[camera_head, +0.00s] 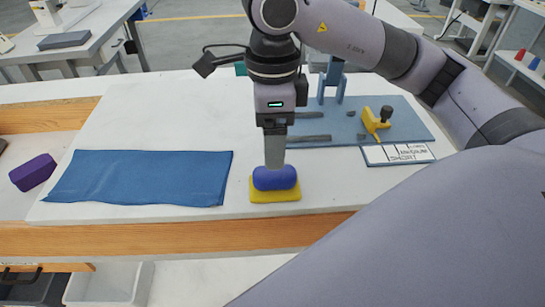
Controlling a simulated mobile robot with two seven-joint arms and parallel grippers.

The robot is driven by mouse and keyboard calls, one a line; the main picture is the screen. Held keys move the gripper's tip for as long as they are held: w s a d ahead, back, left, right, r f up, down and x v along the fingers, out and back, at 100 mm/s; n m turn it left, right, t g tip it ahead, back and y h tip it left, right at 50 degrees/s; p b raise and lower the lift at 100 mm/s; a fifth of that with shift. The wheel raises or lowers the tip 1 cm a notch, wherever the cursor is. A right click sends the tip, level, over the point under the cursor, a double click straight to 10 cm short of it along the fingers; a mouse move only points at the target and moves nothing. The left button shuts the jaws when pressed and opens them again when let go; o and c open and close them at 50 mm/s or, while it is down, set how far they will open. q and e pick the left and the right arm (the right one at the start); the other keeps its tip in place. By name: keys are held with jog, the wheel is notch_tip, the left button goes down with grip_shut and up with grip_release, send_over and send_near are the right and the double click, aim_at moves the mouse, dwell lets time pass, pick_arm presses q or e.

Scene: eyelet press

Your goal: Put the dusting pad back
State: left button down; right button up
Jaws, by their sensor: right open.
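A rounded blue pad (275,178), which looks like the dusting pad, rests on a flat yellow base (275,196) near the front edge of the white table. My right gripper (274,165) points straight down with its fingertips at the top of the blue pad. It is open; the fingers line up in this view, so the gap between them is hidden. I cannot tell whether they touch the pad. My left gripper is not in view.
A folded blue cloth (140,178) lies left of the pad, and a purple block (33,172) farther left. Behind, a blue mat (400,112) holds a blue press stand (333,80), a yellow tool (378,122) and dark strips. A printed card (398,154) lies right.

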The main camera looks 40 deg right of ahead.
jog(key=shift+r+p, duration=0.3)
jog(key=shift+r, duration=1.7)
